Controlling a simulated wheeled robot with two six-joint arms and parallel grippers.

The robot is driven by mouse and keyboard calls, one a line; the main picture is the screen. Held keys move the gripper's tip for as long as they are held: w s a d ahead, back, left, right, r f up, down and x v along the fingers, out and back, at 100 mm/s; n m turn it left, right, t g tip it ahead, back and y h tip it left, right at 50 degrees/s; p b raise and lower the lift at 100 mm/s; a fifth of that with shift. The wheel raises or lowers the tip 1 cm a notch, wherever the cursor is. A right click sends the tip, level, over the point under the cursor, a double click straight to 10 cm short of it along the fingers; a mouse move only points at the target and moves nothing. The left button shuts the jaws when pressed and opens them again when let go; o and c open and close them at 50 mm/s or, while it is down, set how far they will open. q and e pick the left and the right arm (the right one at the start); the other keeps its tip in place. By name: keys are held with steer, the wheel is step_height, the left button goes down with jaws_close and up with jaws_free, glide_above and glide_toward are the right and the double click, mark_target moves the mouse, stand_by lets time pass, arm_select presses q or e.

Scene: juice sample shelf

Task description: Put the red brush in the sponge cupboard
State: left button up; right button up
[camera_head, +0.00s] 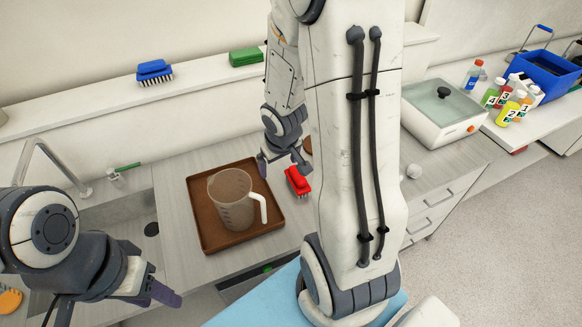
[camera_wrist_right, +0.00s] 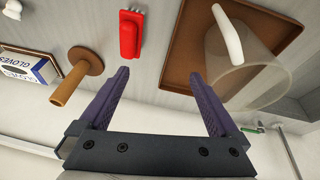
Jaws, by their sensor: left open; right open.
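The red brush (camera_head: 297,181) lies on the counter just right of the brown tray; it also shows in the right wrist view (camera_wrist_right: 130,33). My right gripper (camera_head: 284,163) is open and empty, above and close to the brush. In the right wrist view the brush lies beyond the fingertips (camera_wrist_right: 160,74), nearer the left finger. My left gripper (camera_head: 120,298) is open and empty at the lower left, by the sink. Under the counter's front edge a dark gap shows a small green thing (camera_head: 267,268); I cannot tell whether this is the sponge cupboard.
The brown tray (camera_head: 207,236) holds a clear measuring jug (camera_head: 232,200). A blue brush (camera_head: 154,71) and a green block (camera_head: 246,57) lie on the back ledge. In the wrist view, a brown handled object (camera_wrist_right: 77,79) and a gloves box (camera_wrist_right: 28,70) lie left.

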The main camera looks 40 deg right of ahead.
steer(key=m, duration=0.1)
glide_toward(298, 176)
steer(key=shift+s+d+f+t, duration=0.1)
steer(key=shift+d+f+t, duration=0.3)
steer(key=shift+f, duration=0.1)
steer(key=shift+y, duration=0.3)
steer(key=b+x, duration=0.2)
steer(key=x, duration=0.2)
steer(key=shift+d+f, duration=0.2)
steer(key=shift+f, duration=0.15)
steer(key=shift+b+x, duration=1.2)
steer(key=shift+x, duration=1.95)
steer(key=shift+r, duration=0.1)
jaws_close()
